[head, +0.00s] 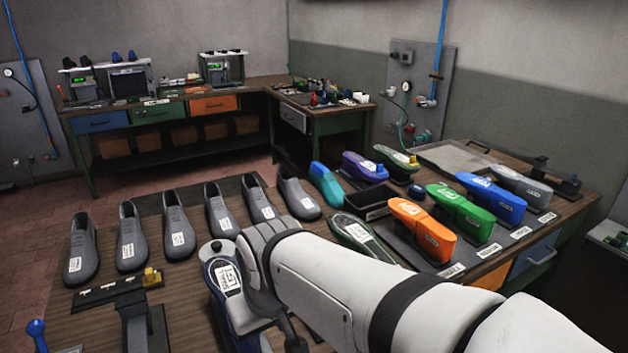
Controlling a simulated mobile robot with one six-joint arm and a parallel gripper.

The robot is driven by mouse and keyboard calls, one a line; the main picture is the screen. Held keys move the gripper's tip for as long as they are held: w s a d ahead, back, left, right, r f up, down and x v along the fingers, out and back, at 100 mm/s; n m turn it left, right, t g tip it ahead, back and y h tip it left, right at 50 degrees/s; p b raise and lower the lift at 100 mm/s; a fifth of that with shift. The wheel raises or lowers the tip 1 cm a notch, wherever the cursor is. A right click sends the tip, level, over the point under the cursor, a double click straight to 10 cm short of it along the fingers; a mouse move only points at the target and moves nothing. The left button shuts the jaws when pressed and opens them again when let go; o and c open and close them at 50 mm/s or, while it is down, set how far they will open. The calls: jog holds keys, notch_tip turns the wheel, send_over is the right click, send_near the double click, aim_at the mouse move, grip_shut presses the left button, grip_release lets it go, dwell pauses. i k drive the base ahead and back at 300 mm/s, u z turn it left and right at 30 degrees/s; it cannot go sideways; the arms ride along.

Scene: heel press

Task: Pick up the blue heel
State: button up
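My arm reaches in from the lower right, and its white and grey end with my gripper (262,262) is over the front of the wooden bench. The fingers are hidden behind the arm's own housing, so I cannot see whether they are open or shut. A small dark blue piece (416,191), perhaps the blue heel, lies on the bench beside the black tray, well to the right of and beyond my gripper. Small dark blue pieces (131,56) also sit on top of a machine on the back bench; they are too small to identify.
A row of grey shoes (128,240) stands on the left of the bench (190,290). A blue shoe form (228,283) is close to my gripper. A black tray (380,205) and orange (421,228), green (461,211) and blue (492,196) forms stand to the right.

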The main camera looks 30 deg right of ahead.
aim_at(417, 192)
jog(key=u, duration=2.25)
jog(key=k, duration=2.7)
jog(key=z, duration=2.3)
jog(key=i, duration=0.95)
jog(key=z, duration=0.05)
